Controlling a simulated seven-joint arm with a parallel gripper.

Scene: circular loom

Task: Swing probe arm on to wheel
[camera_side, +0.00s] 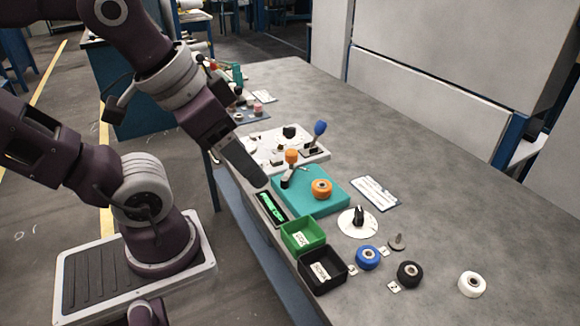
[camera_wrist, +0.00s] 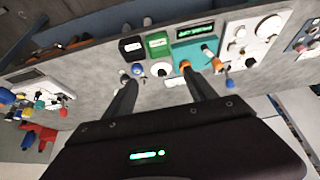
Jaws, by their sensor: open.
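A teal block (camera_side: 322,206) on the table bears an orange wheel (camera_side: 321,188) with a dark hub. The probe arm (camera_side: 287,178), topped by an orange knob (camera_side: 291,156), stands tilted at the block's left side, apart from the wheel. In the wrist view the teal block (camera_wrist: 188,51), orange wheel (camera_wrist: 184,66) and orange knob (camera_wrist: 217,64) show beyond the fingertips. My gripper (camera_wrist: 160,80) is open and empty, its two fingers spread. In the side view my gripper (camera_side: 262,182) hangs left of the probe arm, not visibly touching it.
A green bin (camera_side: 303,247), a black bin (camera_side: 338,279) and a green-lit display (camera_side: 271,207) line the near edge. A white board (camera_side: 262,152) with a blue-knobbed lever (camera_side: 320,128) stands behind. Blue, black and white wheels (camera_side: 472,284) lie right. The table's far right is clear.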

